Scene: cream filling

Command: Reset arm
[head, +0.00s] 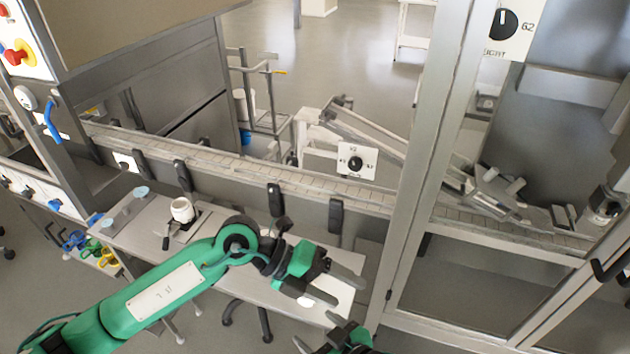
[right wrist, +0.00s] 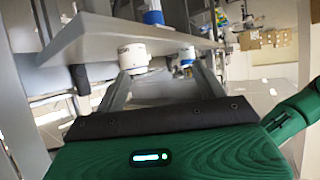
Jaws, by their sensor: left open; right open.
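My left gripper (head: 335,285) comes in from the left in the head view on a green arm. It is open over the right end of the pale work table (head: 150,235). A small white item (head: 307,301) shows partly beneath it. My right gripper (head: 317,333) is at the bottom edge of the head view, only partly in frame. In the right wrist view it (right wrist: 162,85) is open, with its two fingers apart. A white container (right wrist: 134,56) shows beyond the fingers; I cannot tell its distance.
A white cup (head: 182,210) stands on the table's left part. A conveyor (head: 240,170) runs behind the table, with black brackets along it. A metal frame post (head: 425,160) stands at right. A grey slab edge (right wrist: 100,32) shows in the right wrist view.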

